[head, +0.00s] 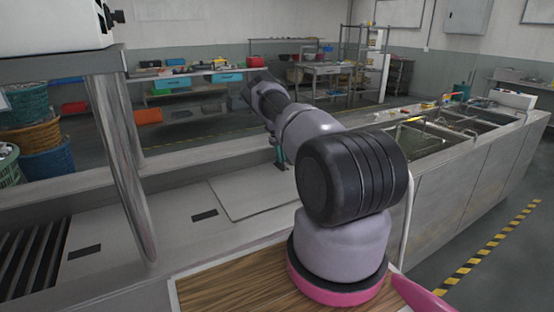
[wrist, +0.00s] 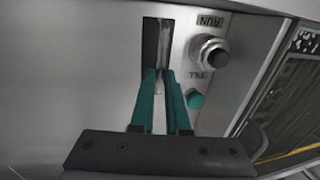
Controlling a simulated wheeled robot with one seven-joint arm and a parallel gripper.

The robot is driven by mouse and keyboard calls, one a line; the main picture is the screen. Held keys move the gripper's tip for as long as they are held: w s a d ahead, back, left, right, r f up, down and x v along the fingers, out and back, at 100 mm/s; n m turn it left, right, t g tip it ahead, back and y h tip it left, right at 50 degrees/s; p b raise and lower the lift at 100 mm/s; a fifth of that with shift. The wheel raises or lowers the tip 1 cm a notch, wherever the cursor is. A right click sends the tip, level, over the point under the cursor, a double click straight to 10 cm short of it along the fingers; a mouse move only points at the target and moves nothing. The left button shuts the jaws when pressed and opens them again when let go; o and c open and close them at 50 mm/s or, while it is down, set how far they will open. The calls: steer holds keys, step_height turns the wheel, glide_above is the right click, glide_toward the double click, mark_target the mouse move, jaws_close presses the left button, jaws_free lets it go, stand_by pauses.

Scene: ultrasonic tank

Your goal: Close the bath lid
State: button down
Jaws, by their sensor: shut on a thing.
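In the wrist view, the two teal fingers of my gripper (wrist: 159,75) are shut on a thin pale bar (wrist: 164,35). The bar stands by a dark slot in a grey metal panel (wrist: 100,60); its lower part is between the fingers. In the head view, my gripper (head: 280,160) is small and partly hidden behind my arm, low over the grey metal counter. A flat grey plate (head: 250,200) lies on that counter just below it. I cannot tell whether this plate is the bath lid, or whether the bar belongs to the lid.
Right of the slot are a round knob (wrist: 209,52) marked RUN and a teal button (wrist: 194,99) marked FILL. Open tanks (head: 415,142) line the counter at right. A metal post (head: 120,170) stands at left. A wooden board (head: 235,285) is in front.

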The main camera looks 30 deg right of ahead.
steer(key=shift+d+r, duration=0.1)
steer(key=shift+d, duration=0.2)
steer(key=c, duration=0.9)
jaws_free()
steer(key=shift+a+r, duration=0.1)
steer(key=shift+r, duration=0.1)
steer(key=r, duration=0.3)
steer(key=a+r, duration=0.1)
steer(key=r, duration=0.2)
steer(key=a+r, duration=0.1)
steer(key=r, duration=0.3)
